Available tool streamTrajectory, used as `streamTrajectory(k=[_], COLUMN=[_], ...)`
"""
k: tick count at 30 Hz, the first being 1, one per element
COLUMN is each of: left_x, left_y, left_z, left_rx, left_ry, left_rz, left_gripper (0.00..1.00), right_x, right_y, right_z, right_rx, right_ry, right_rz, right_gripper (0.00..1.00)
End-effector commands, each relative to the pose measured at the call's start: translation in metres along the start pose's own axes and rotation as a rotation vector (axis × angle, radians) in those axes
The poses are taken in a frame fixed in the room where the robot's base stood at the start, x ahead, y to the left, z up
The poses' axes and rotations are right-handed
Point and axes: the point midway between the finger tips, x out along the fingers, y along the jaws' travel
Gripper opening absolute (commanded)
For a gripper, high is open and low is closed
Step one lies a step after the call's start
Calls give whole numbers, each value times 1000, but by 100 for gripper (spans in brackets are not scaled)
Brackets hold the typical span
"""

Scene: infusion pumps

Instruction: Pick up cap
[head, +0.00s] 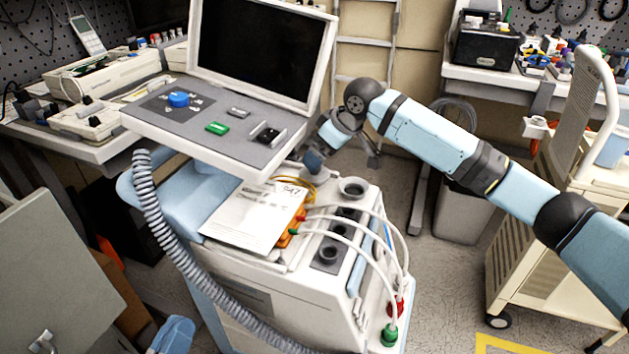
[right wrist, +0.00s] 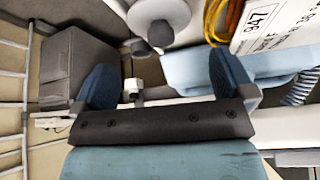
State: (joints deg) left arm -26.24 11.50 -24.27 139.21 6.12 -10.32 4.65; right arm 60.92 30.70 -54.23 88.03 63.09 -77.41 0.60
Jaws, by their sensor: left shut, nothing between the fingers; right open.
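No cap can be identified for certain. In the right wrist view, a rounded dark grey knob (right wrist: 160,34) on a white round part lies just past my fingers; I cannot tell if it is the cap. My right gripper (right wrist: 163,82) is open, with its dark blue fingers wide apart and nothing held. In the head view the right gripper (head: 314,158) is partly hidden, low beside the console's right edge and above the back of the pump cart (head: 290,290).
The console (head: 225,115) with its dark screen overhangs the cart's back. A ribbed hose (head: 160,220) hangs at the left. A beige trolley (head: 535,240) stands right; a bin (head: 465,213) is behind.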

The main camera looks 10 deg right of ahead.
Motion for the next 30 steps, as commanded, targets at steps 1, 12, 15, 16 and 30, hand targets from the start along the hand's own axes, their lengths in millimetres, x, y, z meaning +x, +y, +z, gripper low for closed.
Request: streamTrajectory(k=[1, 12, 15, 16, 30], left_x=[0, -3, -4, -4, -4], left_y=[-1, -7, -8, -8, -8], left_z=[4, 40, 45, 46, 47], left_rx=[0, -6, -7, -7, -8], left_ry=[-8, -120, -146, -151, -160], left_rz=[0, 7, 9, 10, 10], left_gripper=[0, 0, 0, 0, 0], right_x=[6, 49, 59, 60, 62], right_y=[0, -2, -2, -2, -2], right_z=[0, 7, 6, 5, 4], right_rx=[0, -1, 0, 0, -1], right_ry=[1, 1, 1, 2, 2], right_rz=[0, 0, 0, 0, 0], right_gripper=[100, 100, 100, 100, 56])
